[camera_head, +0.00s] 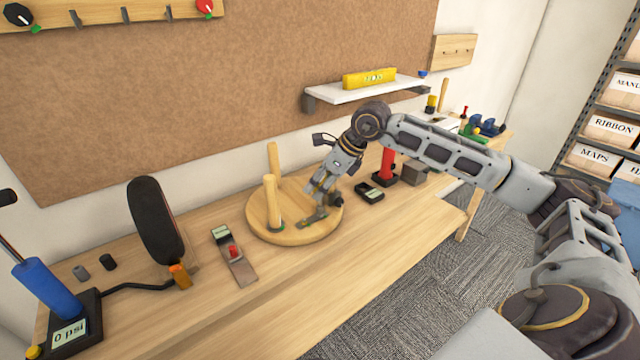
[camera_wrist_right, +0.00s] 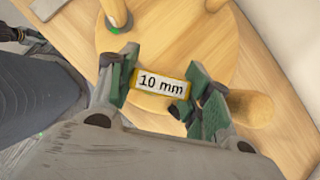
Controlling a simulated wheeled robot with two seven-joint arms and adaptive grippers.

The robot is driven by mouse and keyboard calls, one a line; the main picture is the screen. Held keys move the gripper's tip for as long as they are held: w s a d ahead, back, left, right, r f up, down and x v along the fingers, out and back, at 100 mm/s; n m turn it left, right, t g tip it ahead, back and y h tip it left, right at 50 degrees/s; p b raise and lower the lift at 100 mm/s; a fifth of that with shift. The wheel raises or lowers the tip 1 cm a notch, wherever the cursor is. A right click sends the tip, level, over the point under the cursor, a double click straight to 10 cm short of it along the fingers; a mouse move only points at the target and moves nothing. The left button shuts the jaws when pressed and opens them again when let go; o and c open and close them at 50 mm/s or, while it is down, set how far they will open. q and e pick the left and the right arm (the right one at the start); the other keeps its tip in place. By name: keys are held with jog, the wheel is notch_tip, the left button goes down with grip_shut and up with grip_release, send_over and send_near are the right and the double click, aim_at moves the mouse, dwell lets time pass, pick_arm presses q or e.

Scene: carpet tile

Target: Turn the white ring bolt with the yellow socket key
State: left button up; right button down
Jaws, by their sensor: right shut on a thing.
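My right gripper (camera_head: 318,192) is low over the round wooden disc (camera_head: 262,232) on the bench. In the right wrist view its green-padded fingers (camera_wrist_right: 158,84) are shut on a small yellow-edged piece with a white "10 mm" label (camera_wrist_right: 160,84). This looks like the yellow socket key; its lower end is hidden. I cannot make out a white ring bolt in either view. My left gripper is not in view.
Wooden posts (camera_head: 271,200) stand up from the disc, close to the gripper. A black tray (camera_head: 370,192) and red-topped stand (camera_head: 387,165) are to its right. A wall shelf (camera_head: 350,92) holds a yellow block (camera_head: 370,77). The bench's front middle (camera_head: 290,280) is clear.

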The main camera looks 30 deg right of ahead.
jog(key=shift+r+p, duration=1.15)
jog(key=shift+r, duration=0.8)
